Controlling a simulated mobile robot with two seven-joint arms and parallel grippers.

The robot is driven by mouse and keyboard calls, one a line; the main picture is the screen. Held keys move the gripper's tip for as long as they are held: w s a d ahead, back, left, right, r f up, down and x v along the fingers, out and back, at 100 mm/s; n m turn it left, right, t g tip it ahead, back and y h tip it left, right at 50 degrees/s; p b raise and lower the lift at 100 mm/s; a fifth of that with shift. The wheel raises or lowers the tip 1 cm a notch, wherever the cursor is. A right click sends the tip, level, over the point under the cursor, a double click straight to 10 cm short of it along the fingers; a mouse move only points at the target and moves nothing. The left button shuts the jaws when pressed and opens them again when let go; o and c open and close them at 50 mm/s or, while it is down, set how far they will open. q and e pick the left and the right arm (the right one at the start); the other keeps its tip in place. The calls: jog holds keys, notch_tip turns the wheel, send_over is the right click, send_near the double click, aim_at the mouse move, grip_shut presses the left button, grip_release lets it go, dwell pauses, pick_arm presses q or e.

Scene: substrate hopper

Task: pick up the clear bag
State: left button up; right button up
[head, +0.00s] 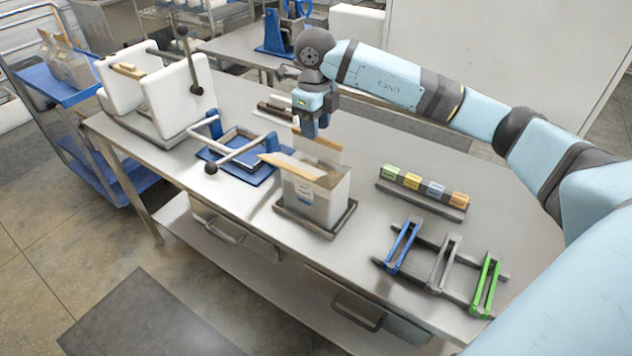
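A pale, see-through bag or box-shaped pack (318,198) with tan flaps open at its top stands upright on a dark tray (290,224) in the middle of the steel table. I cannot tell for sure that it is the clear bag. Other clear-looking bags (66,62) with tan tops stand on a blue cart at the far left. My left gripper is not in view.
A blue frame with a handle (240,158) and a white press-like machine (155,90) stand left of the pack. A rack of small coloured blocks (424,188) and blue, grey and green clips (440,262) lie to the right. The blue cart (45,84) stands far left.

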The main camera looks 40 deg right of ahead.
aim_at(316, 156)
jog(key=shift+d+f+p, duration=0.15)
jog(key=shift+f+p, duration=0.45)
jog(key=shift+f, duration=2.1)
grip_shut()
jog(key=shift+w+r, duration=0.1)
